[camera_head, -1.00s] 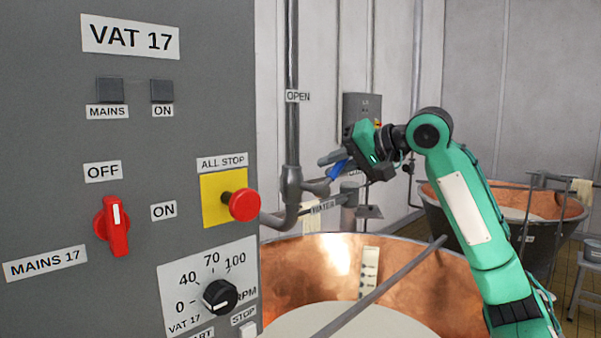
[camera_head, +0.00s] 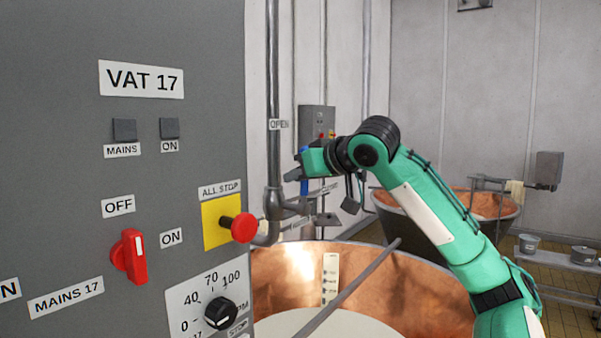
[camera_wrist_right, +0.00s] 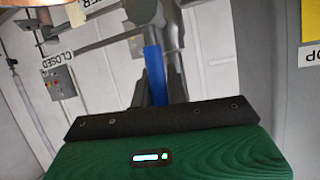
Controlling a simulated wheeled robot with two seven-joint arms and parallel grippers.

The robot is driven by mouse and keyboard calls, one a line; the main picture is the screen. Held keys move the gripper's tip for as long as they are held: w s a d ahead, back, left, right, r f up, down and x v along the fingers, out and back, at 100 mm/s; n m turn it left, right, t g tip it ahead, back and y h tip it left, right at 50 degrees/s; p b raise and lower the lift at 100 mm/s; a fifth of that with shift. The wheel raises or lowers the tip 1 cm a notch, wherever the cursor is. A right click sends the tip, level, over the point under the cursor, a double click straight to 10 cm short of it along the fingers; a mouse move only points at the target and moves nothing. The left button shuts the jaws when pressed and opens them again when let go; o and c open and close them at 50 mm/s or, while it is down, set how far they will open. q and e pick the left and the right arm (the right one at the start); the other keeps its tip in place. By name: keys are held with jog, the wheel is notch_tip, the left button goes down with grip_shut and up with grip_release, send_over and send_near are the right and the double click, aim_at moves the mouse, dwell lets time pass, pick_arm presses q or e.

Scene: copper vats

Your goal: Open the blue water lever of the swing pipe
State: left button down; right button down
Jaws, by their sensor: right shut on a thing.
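The blue lever (camera_head: 304,186) sits on the grey swing pipe (camera_head: 274,200) behind the vat's control panel and stands about upright. My right gripper (camera_head: 296,171) reaches it from the right and is shut on it, with blue showing above and below the fingers. In the right wrist view the blue lever (camera_wrist_right: 154,72) runs up from the dark fingers (camera_wrist_right: 152,112) to the pipe fitting. The fingers hide part of the lever. My left gripper is not in view.
The grey VAT 17 panel (camera_head: 60,160) fills the left, with a red stop button (camera_head: 244,228) sticking out. A copper vat (camera_head: 385,285) with a slanting grey bar (camera_head: 350,287) lies below my arm. Another vat (camera_head: 400,212) stands behind.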

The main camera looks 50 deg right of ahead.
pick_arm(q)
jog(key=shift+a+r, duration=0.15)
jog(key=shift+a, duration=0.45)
pick_arm(e)
jog(key=shift+a+n, duration=0.25)
jog(key=shift+n, duration=0.05)
jog(key=c, duration=1.4)
grip_release()
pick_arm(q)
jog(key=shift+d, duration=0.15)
pick_arm(e)
jog(key=shift+s, duration=0.15)
